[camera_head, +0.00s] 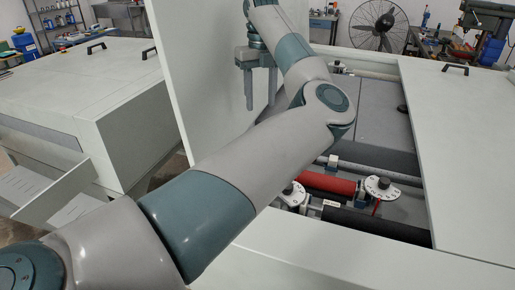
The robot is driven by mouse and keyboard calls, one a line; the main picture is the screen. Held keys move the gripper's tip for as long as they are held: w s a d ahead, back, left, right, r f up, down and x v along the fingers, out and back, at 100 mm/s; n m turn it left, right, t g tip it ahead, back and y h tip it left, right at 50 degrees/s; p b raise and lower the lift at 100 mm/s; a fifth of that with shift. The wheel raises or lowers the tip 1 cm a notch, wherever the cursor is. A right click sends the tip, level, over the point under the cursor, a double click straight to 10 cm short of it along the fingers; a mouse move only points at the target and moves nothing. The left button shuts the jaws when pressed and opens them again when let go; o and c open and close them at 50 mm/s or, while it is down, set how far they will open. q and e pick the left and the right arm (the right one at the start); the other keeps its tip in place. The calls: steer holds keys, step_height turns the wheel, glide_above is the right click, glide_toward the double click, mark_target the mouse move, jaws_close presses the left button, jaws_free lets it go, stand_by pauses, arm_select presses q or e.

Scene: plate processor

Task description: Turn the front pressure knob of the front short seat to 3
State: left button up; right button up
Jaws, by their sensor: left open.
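A round white dial with a dark knob (383,183) stands at the right end of a red roller (328,182) inside the open machine. A second white dial with a dark knob (292,193) is at the roller's left, partly covered by my left arm. The numbers on both dials are too small to read. My left gripper (260,103) hangs with fingers pointing down in front of the raised white panel, open and empty, well above and to the left of the dials. My right gripper is not in view.
The raised white panel (205,70) stands close behind my left gripper. White covers with black handles (456,69) flank the opening. Black rollers (375,226) lie near the red one. A fan (372,24) stands at the back.

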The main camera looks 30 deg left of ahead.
arm_select(q)
steer(key=shift+f, duration=0.1)
step_height(320, 180, down, 16)
steer(key=p, duration=0.6)
steer(key=shift+r, duration=0.25)
steer(key=shift+f, duration=0.85)
steer(key=c, duration=1)
